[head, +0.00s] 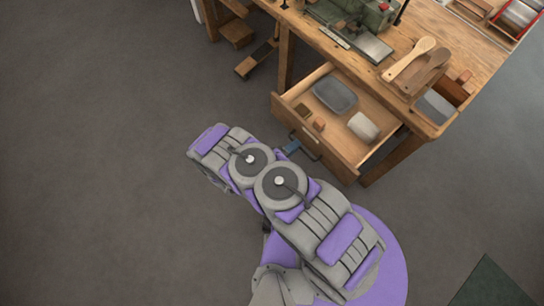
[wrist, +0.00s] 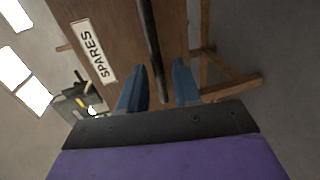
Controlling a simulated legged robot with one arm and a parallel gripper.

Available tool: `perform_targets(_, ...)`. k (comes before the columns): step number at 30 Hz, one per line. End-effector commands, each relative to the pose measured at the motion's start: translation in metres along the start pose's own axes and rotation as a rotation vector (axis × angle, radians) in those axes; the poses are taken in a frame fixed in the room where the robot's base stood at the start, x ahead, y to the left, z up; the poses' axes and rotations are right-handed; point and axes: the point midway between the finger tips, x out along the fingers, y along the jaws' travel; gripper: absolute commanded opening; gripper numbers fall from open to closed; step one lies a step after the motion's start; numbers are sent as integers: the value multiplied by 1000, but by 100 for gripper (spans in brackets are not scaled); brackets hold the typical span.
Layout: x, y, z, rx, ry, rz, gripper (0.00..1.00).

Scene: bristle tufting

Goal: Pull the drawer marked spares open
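The wooden drawer (head: 340,156) stands pulled out from the bench in the head view, its inside showing. Its front carries a white label reading SPARES (wrist: 94,52) in the wrist view. The dark bar handle (wrist: 150,45) runs across that front. My gripper (wrist: 160,88) has its two blue fingers apart, one on each side of the handle's end, with a gap visible at least on the right side. In the head view my gripper (head: 292,147) is at the drawer front, and its fingertips are partly hidden.
Inside the drawer lie a dark grey tray (head: 334,94), a pale block (head: 363,127) and small brown blocks (head: 302,110). The bench top (head: 455,50) holds a green machine (head: 352,12) and wooden paddle-shaped pieces (head: 409,58). Grey floor (head: 100,150) to the left is clear.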

Motion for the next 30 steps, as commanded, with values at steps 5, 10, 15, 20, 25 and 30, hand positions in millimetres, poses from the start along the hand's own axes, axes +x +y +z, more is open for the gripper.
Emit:
perform_targets(5,-40,1,-2,0,8,-1,32)
perform_targets(10,-78,1,-2,2,5,-3,32)
perform_targets(15,-112,0,-1,1,4,-4,32)
perform_targets(20,-135,0,0,-1,2,-4,32)
perform_targets(25,-145,-1,0,-1,-2,-5,32)
perform_targets(30,-147,-2,0,-1,-3,-5,32)
